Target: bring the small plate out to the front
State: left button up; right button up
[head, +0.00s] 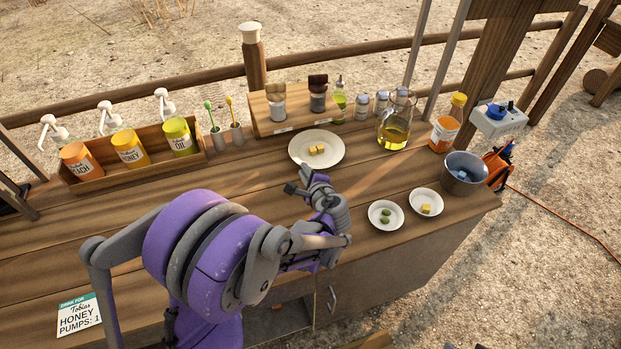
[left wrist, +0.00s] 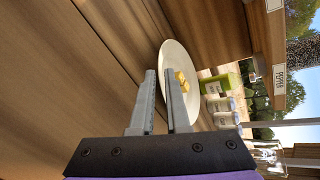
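A white round plate (head: 299,151) with a few yellow cubes (head: 317,149) on it lies toward the back of the wooden counter. It also shows in the left wrist view (left wrist: 172,52). Two smaller white dishes stand nearer the front right: one with green pieces (head: 376,221), one with a yellow cube (head: 433,209). My left gripper (head: 297,180) is just in front of the back plate's near edge. Its fingers (left wrist: 159,76) are apart with nothing held; one overlaps the plate in the wrist view, and contact cannot be told. My right gripper is not in view.
A wooden caddy (head: 150,170) with pump bottles stands at back left. An oil jug (head: 394,130), honey-coloured bottle (head: 446,128) and metal pot (head: 463,172) stand right. The left counter is mostly clear around an order card (head: 79,314).

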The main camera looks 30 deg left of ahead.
pick_arm(q)
jog(key=shift+x, duration=2.35)
grip_shut()
jog(key=shift+s+d+b, duration=0.35)
jog(key=shift+s+d, duration=1.75)
jog(key=shift+d, duration=0.35)
jog(key=shift+s+d+b, duration=0.3)
jog(key=shift+s+d, duration=1.8)
jog(key=shift+d, duration=0.35)
jog(key=shift+s+d+b, duration=0.35)
jog(key=shift+s+d, duration=1.75)
jog(key=shift+d, duration=0.35)
